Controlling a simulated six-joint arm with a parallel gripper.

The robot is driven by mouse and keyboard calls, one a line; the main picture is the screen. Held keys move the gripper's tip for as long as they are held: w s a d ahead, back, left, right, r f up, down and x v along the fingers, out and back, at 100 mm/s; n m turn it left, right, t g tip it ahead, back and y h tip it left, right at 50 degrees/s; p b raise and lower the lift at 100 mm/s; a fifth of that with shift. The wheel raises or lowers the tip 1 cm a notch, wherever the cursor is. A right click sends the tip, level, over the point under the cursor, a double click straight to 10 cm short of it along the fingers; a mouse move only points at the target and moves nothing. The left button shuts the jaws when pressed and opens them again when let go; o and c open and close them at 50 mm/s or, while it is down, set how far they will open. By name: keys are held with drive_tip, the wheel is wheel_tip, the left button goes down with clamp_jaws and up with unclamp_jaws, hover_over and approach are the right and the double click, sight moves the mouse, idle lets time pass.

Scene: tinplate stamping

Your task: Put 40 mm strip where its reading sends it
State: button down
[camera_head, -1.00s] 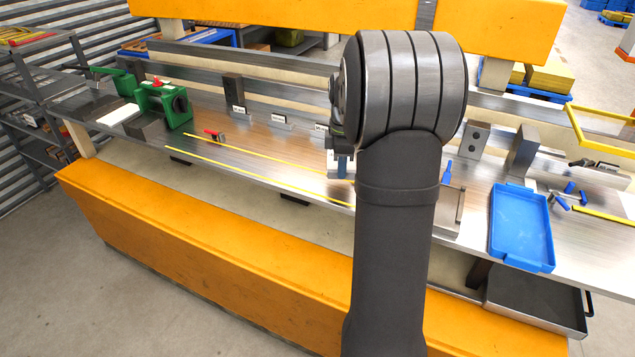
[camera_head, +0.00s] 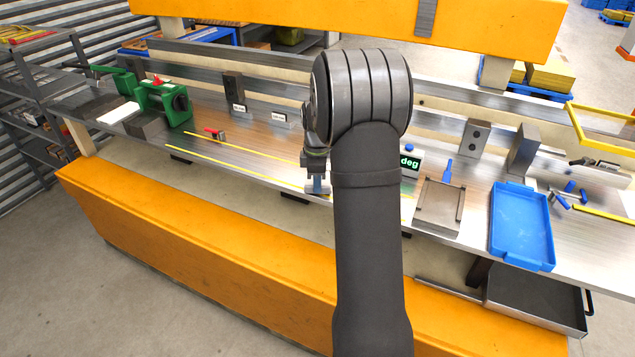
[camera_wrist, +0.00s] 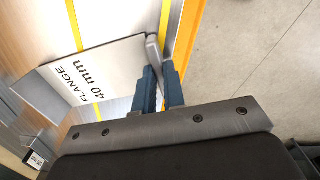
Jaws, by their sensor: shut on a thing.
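The 40 mm strip (camera_wrist: 85,80) is a pale metal piece printed "FLANGE 40 mm" in the wrist view. My gripper (camera_wrist: 160,72) is shut on its edge, with blue-grey fingers on either side. In the head view my gripper (camera_head: 318,185) points down over the front part of the bench, between the yellow lines. My arm hides much of the bench behind it. A small display (camera_head: 409,163) right of my arm shows "deg" in green; any number is hidden.
A flat grey fixture (camera_head: 438,208) and a blue tray (camera_head: 519,228) lie to the right, with a dark metal tray (camera_head: 535,300) lower down. A green device (camera_head: 165,103) stands at left. Small label blocks (camera_head: 279,117) stand at the back.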

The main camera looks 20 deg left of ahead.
drive_tip(key=c, duration=1.9)
unclamp_jaws()
drive_tip(key=shift+f, duration=0.15)
drive_tip(key=shift+c, duration=0.2)
drive_tip(key=o, duration=0.4)
drive_tip(key=shift+o, duration=0.2)
wheel_tip(320, 180, up, 12)
drive_tip(key=shift+r, duration=0.2)
drive_tip(key=shift+f, duration=4.1)
